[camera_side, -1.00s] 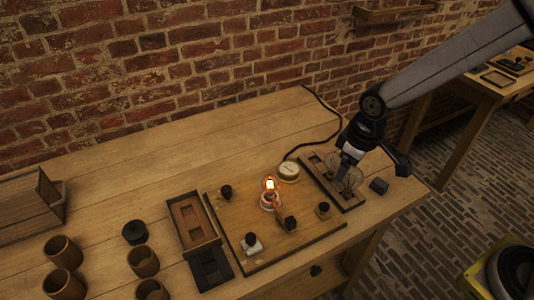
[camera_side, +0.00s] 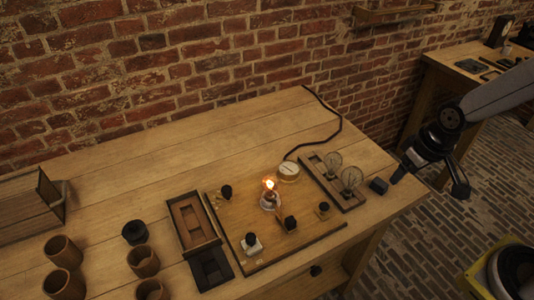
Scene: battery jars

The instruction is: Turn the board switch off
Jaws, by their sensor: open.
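The wooden board (camera_side: 235,230) lies on the bench, with a lit bulb (camera_side: 269,186) glowing in its holder near the middle. Several dark-knobbed fittings stand on it: one at the back left (camera_side: 226,192), one near the front middle (camera_side: 289,223), one on a white base at the front left (camera_side: 251,243), and one at the right (camera_side: 323,209). I cannot tell for sure which is the switch or how its lever stands.
A wooden tray (camera_side: 318,172) holds two unlit glass bulbs right of the board. A round white-faced meter (camera_side: 288,171) with a black cable stands behind it. A slotted box (camera_side: 192,222), a dark tray (camera_side: 210,268) and several brown jars (camera_side: 62,252) are left.

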